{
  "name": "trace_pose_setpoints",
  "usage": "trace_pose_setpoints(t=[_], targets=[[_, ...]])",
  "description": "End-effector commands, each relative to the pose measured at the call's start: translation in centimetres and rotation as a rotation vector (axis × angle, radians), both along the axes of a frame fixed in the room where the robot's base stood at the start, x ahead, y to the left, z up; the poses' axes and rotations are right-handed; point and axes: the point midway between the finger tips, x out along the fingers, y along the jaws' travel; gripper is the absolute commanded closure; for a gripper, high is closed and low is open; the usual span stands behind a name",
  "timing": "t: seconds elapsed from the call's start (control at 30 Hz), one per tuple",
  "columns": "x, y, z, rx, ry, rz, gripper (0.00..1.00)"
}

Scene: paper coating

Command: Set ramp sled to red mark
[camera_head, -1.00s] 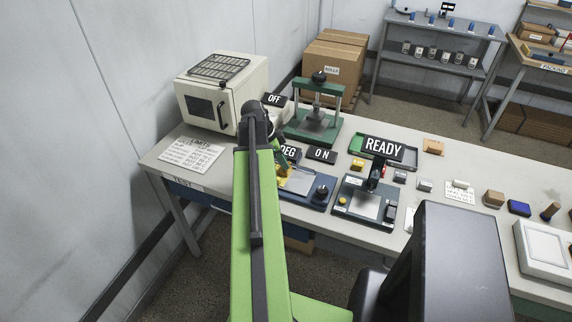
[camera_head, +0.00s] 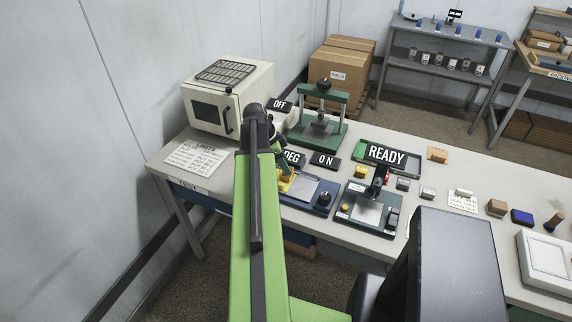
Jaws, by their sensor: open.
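My gripper (camera_head: 286,172) is open, right above or against the yellow piece; contact is unclear. My green arm hides the device's left side. No red mark can be made out.
A white oven (camera_head: 205,108) stands left and a green press (camera_head: 318,128) behind. A black device (camera_head: 366,212) beside the "READY" sign (camera_head: 387,153) stands right. A dark panel covers the front right. The table (camera_head: 430,172) has small blocks to the right.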

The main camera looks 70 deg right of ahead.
Motion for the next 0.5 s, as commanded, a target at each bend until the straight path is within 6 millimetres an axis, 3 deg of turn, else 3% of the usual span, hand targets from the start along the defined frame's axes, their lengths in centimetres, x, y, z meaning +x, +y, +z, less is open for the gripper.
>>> trace_pose_setpoints(t=[0.03,0.1,0.5], targets=[[0.4,0.2,2.1,0.0,0.0,0.001,0.57],[0.9,0.5,3.8,0.0,0.0,0.0,0.57],[4.1,2.2,12.4,0.001,0.001,0.001,0.57]])
